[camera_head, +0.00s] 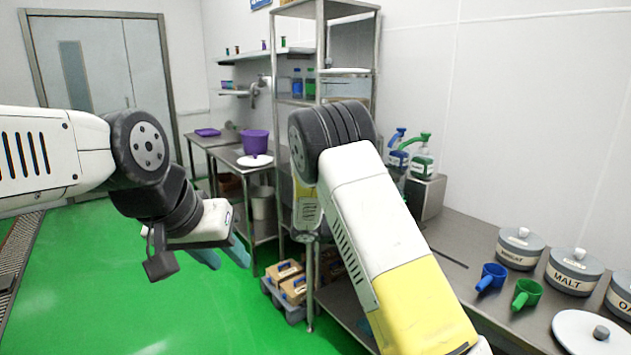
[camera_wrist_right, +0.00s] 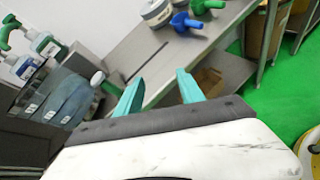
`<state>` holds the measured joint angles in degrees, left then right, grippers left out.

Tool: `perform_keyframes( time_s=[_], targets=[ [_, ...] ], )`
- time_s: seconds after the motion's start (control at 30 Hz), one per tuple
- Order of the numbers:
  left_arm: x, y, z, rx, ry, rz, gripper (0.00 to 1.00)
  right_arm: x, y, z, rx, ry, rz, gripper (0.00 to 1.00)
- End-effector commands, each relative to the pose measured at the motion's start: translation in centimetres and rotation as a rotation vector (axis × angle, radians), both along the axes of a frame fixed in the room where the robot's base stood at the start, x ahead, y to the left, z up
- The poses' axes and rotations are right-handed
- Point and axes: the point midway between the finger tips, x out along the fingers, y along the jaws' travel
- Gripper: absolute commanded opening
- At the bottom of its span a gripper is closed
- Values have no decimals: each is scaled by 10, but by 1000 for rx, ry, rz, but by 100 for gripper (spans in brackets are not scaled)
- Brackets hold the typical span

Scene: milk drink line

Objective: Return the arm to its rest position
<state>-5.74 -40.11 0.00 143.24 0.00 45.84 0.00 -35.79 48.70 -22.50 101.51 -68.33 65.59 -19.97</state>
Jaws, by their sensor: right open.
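My left arm comes in from the left in the head view. Its gripper (camera_head: 220,256) points down over the green floor, with its two blue-teal fingers apart and nothing between them. My right arm (camera_head: 375,225), white and yellow, stands bent in the middle of the head view; its gripper is hidden there. In the right wrist view my right gripper (camera_wrist_right: 158,90) is open and empty, its teal fingers spread in front of the steel table's edge.
The steel table (camera_head: 459,229) on the right carries a blue scoop (camera_head: 491,277), a green scoop (camera_head: 527,293), a MALT canister (camera_head: 573,273) and spray bottles (camera_head: 423,160). A shelf rack (camera_head: 319,60) stands behind my right arm. Boxes (camera_head: 292,287) sit low beside it. The left floor is clear.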

Motion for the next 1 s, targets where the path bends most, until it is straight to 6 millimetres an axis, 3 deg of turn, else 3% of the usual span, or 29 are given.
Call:
perform_keyframes(
  time_s=[0.13,0.33,0.8,1.0],
  targets=[
    [0,0,0,0,0,0,36,-46,-22,26,257,-85,-185,45],
    [0,0,0,0,0,0,36,-110,-28,58,592,-213,-417,45],
    [0,0,0,0,0,0,36,-247,9,142,1296,-567,-854,45],
    [0,0,0,0,0,0,36,-292,31,167,1531,-713,-980,45]
  ],
)
